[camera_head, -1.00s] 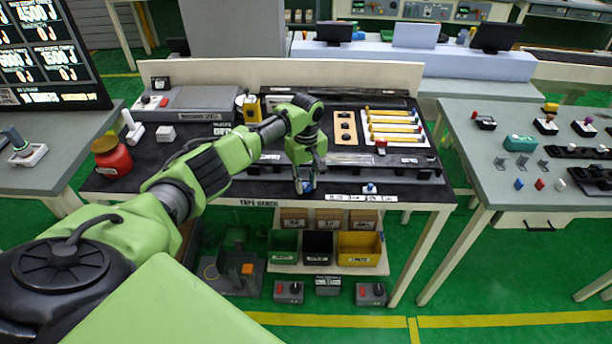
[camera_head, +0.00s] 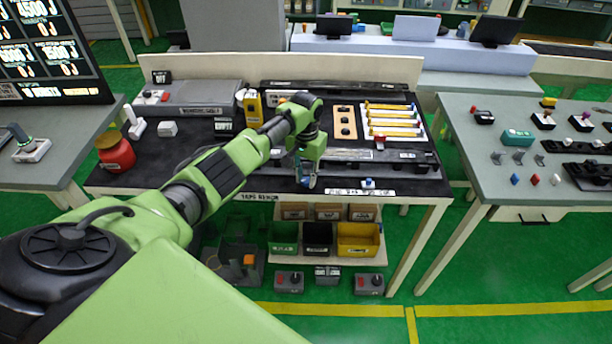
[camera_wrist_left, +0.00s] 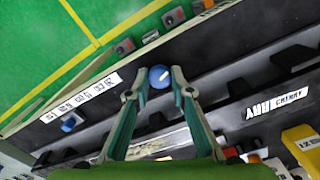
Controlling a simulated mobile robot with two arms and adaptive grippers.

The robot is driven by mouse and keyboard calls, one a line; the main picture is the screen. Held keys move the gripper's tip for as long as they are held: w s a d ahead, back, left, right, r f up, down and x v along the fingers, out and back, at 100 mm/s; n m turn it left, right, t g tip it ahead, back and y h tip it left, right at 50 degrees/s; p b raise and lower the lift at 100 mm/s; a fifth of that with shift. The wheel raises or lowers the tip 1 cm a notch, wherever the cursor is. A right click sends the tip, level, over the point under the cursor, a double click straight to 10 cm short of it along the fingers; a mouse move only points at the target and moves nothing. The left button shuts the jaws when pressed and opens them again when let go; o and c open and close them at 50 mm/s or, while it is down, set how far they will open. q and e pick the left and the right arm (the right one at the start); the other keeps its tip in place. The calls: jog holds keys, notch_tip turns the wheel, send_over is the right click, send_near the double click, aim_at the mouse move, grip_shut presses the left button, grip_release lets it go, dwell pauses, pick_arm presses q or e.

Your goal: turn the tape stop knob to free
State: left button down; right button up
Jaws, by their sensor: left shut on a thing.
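A round blue knob (camera_wrist_left: 160,76) with a white pointer line sits at the front edge of the dark bench, between the fingertips of my left gripper in the left wrist view (camera_wrist_left: 159,84). The pointer line slants toward the upper right there. My left gripper is shut on this knob. In the head view my left gripper (camera_head: 307,184) points down at the bench's front edge, and its fingers mostly hide the knob. My right gripper is not in view.
A white label strip (camera_head: 360,192) runs along the front edge. Dark rails (camera_head: 390,163) lie behind the knobs. A red jar (camera_head: 116,154) stands at the left, a yellow device (camera_head: 252,106) behind my arm. Bins (camera_head: 357,240) sit on a shelf below.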

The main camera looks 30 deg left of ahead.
pick_arm(q)
jog(key=m, duration=0.5)
jog(key=shift+m, duration=0.3)
jog(key=m, duration=0.5)
jog(key=m+b, duration=0.1)
jog(key=m, duration=0.4)
jog(key=shift+m, duration=0.4)
jog(key=m+b, duration=0.1)
jog(key=m, duration=0.4)
jog(key=shift+r+m, duration=0.1)
jog(key=shift+m, duration=0.3)
jog(key=c, duration=2.1)
grip_release()
